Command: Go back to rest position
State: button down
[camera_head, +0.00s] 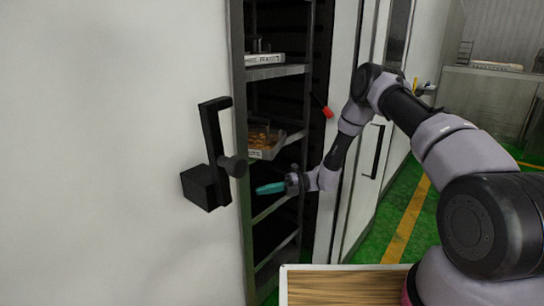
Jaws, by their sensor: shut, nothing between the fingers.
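My gripper (270,188) has teal fingers and is shut and empty. It points left in front of the dark opening of a tall cabinet, just below a shelf that holds a tray of brown items (264,138). My arm reaches in from the right side of the picture, bent at the elbow. The white cabinet door (110,120) with a black lever handle (215,155) stands to the left of the gripper. Whether the fingertips touch the shelf frame cannot be told.
A white labelled box (264,59) sits on the upper shelf. A red-tipped handle (327,112) is near my forearm. A wood-topped surface with a white rim (284,290) lies at the bottom. Green floor (408,200) with a yellow line shows at right; metal benches stand behind.

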jog(key=s+d+r+n+t+h, duration=0.1)
jog(key=s+d+r+n+h, duration=0.3)
jog(key=r, duration=0.6)
jog(key=s+d+r+n+h, duration=0.1)
jog(key=d+r+n+h, duration=0.1)
jog(key=d+r+n, duration=0.6)
jog(key=s+d+r+n+t+h, duration=0.1)
jog(key=s+d+r+n+h, duration=0.2)
jog(key=r, duration=0.8)
jog(key=s+d+r+n+t+h, duration=0.2)
jog(key=s+d+r+n+t, duration=0.2)
jog(key=s, duration=0.5)
jog(key=s+d+r+n+t+h, duration=0.3)
jog(key=s+d+r+n+t, duration=0.2)
jog(key=s+d+r+n, duration=0.2)
jog(key=s+d+r, duration=0.2)
jog(key=d, duration=0.2)
jog(key=shift+d+n+h, duration=0.2)
jog(key=shift+n+h, duration=0.1)
jog(key=shift+n, duration=0.1)
jog(key=shift+r, duration=0.1)
